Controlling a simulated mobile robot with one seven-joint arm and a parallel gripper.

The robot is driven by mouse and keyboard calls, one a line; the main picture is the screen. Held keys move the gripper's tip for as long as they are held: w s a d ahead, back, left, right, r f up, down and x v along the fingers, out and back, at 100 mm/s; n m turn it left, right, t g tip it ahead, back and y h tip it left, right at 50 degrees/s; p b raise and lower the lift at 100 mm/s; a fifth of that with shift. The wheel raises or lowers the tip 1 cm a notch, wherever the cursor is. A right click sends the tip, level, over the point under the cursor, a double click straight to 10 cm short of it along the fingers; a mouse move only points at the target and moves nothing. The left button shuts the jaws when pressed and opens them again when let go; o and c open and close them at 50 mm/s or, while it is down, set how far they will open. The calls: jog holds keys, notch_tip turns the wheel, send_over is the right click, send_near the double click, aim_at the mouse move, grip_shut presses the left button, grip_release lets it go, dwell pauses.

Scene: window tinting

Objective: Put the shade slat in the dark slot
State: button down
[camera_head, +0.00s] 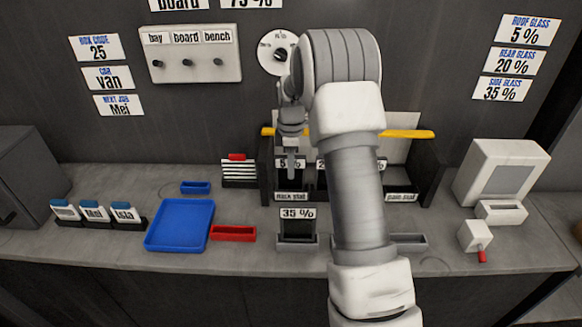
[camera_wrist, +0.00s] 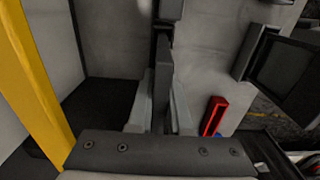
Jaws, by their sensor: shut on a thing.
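My gripper (camera_head: 291,140) hangs in front of the left part of the rack. In the wrist view its two grey fingers (camera_wrist: 162,108) are shut on a thin dark slat (camera_wrist: 163,75), which I take for the shade slat. In the head view the slat is hard to tell from the fingers and the dark rack. The rack's left slot (camera_head: 291,182) is dark, with a partly covered label starting with 5 above it. The slat's lower end is against dark parts, so I cannot tell whether it is inside the slot. My arm hides the rack's middle.
A yellow bar (camera_head: 408,134) crosses the rack's back. A 35 % holder (camera_head: 297,228) stands in front. A blue tray (camera_head: 180,225) and red tray (camera_head: 233,233) lie left. A white machine (camera_head: 500,172) and red-handled box (camera_head: 474,237) stand right. Bare bench shows between them.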

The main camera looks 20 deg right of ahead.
jog(key=shift+f, duration=0.1)
jog(key=c, duration=0.8)
grip_release()
jog(key=shift+c, duration=0.2)
